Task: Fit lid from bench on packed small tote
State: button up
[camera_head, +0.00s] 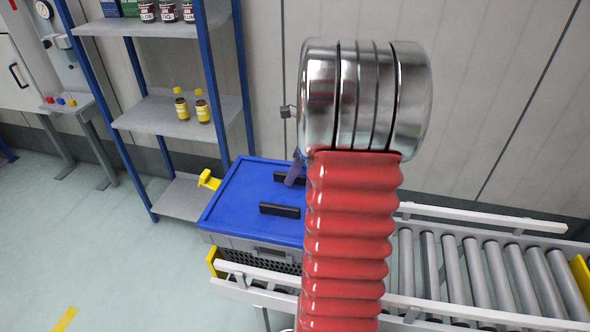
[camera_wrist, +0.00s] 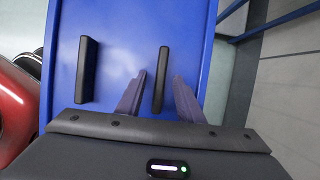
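The blue lid (camera_head: 240,195) with two black handles lies on top of the grey small tote (camera_head: 225,243) at the left end of the conveyor. It looks roughly level; I cannot tell whether its rim is fully seated. My gripper (camera_wrist: 160,76) is open over the lid in the wrist view, one finger on each side of the right black handle (camera_wrist: 160,88), with gaps on both sides. The left handle (camera_wrist: 87,70) is clear of it. In the head view my gripper (camera_head: 295,168) shows only partly, at the far handle (camera_head: 283,177); my red arm hides the lid's right part.
The roller conveyor (camera_head: 465,270) runs right from the tote, with side rails and yellow end pieces (camera_head: 209,180). A blue-and-grey shelf (camera_head: 160,115) with jars and bottles stands behind left. Its lower shelf is close to the tote. Open floor lies at the left.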

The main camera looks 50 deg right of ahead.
jog(key=v, duration=1.3)
jog(key=shift+r, duration=0.2)
jog(key=shift+d, duration=0.1)
dwell(0.5)
